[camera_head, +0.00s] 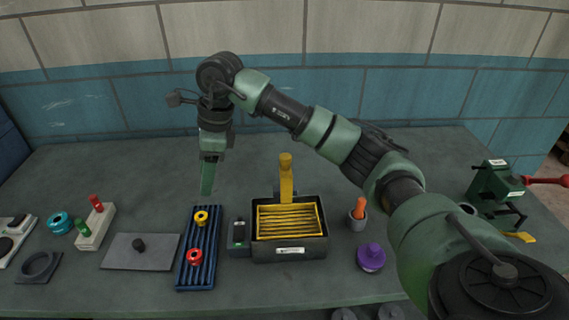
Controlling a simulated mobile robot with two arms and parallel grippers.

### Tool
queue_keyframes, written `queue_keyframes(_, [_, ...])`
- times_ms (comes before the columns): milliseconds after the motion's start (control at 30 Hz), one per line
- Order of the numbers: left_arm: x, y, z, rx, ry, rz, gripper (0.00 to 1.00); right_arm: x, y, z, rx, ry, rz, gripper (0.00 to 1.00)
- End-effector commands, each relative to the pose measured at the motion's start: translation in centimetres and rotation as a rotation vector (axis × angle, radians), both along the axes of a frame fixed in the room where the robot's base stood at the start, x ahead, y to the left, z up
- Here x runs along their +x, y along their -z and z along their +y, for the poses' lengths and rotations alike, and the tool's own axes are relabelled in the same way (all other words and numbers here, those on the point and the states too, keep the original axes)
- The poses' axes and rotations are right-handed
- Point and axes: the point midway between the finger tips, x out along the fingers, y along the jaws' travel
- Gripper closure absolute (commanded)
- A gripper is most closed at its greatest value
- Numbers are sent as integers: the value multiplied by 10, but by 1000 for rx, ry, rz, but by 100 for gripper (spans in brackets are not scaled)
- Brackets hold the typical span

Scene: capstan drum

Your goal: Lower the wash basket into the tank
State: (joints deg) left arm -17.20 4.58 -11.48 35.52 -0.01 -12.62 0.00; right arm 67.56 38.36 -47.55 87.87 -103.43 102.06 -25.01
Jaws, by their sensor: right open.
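The tank (262,250) is a dark open box with a white label on its front, near the middle of the table. The yellow slatted wash basket (288,221) shows inside its rim. How deep the basket sits, I cannot tell. My right gripper (208,188) points down, open and empty, left of the tank and behind the blue ribbed tray, apart from the basket handle. My left gripper is not in view.
A grey control box (239,232) adjoins the tank's left side. The blue ribbed tray (185,275) holds a yellow ring and a red ring. A green vise-like device (495,187) stands far right.

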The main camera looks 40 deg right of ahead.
Motion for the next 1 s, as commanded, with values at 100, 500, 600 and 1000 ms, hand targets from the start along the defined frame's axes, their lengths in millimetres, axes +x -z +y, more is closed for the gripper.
queue_keyframes(100, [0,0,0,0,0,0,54,0,0,0,0,0,0,54])
queue_keyframes(500, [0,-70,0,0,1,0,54,-14,-44,-42,-48,258,102,100])
queue_keyframes(600, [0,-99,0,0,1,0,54,-22,-60,-63,-75,389,150,100])
queue_keyframes(1000, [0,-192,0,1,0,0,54,-60,-117,-133,-193,864,285,100])
